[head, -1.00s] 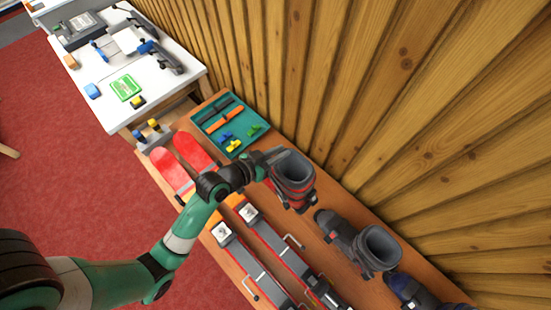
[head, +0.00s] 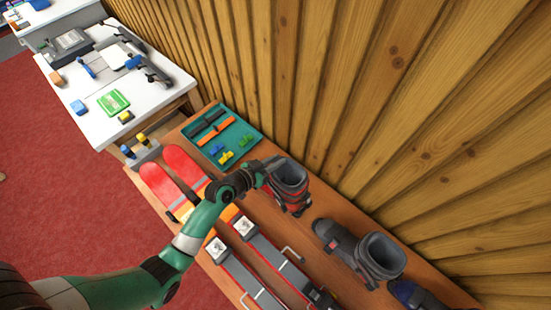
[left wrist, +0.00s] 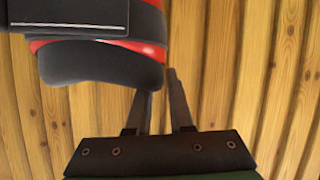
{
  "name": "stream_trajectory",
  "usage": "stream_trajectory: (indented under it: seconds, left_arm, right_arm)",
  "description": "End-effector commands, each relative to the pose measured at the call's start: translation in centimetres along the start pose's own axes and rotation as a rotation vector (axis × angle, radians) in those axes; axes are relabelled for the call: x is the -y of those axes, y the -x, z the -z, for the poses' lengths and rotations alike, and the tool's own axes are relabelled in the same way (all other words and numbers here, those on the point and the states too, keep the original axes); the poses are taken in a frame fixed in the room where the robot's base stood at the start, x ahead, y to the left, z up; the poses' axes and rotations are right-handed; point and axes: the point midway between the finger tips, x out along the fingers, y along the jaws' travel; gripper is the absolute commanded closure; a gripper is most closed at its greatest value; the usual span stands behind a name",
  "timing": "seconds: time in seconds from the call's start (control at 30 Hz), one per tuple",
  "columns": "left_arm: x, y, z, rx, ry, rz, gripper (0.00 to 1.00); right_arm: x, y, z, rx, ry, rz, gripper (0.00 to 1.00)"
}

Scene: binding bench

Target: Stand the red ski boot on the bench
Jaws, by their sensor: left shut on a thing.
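The red ski boot (head: 291,196), red and dark grey with its open top facing up, stands roughly upright at the wall side of the bench (head: 330,208). My left gripper (head: 268,170) is shut on its upper part, from the left in the head view. I cannot tell whether the sole touches the bench. In the left wrist view the boot's dark and red cuff (left wrist: 100,62) fills the top left, and it hides part of one finger of the gripper (left wrist: 160,100). My right gripper is not in view.
A grey boot (head: 372,258) and a blue boot (head: 412,292) stand to the right along the bench. A teal tray (head: 240,157) with tools lies to the left. The plank wall (head: 380,120) is close behind.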

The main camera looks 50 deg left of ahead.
Motion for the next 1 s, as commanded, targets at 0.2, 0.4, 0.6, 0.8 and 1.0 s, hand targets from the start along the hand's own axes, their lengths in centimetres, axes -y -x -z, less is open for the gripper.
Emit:
stream_trajectory:
  seconds: [0.2,0.4,0.6,0.8,1.0]
  left_arm:
    - [0.0,-0.1,0.2,-0.009,0.001,0.000,1.00]
    - [0.0,-0.1,-0.2,0.001,0.000,0.000,0.50]
    - [0.0,-0.1,-0.1,0.001,0.000,0.000,0.50]
    - [0.0,0.7,0.0,0.002,0.001,0.000,0.50]
    - [0.0,4.8,0.1,0.001,0.001,0.002,0.50]
  right_arm:
    - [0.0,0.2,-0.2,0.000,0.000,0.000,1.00]
    - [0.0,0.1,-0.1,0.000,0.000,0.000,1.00]
    - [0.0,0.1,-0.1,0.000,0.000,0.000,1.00]
    - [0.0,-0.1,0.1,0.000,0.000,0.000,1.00]
    - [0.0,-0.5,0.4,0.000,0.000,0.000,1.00]
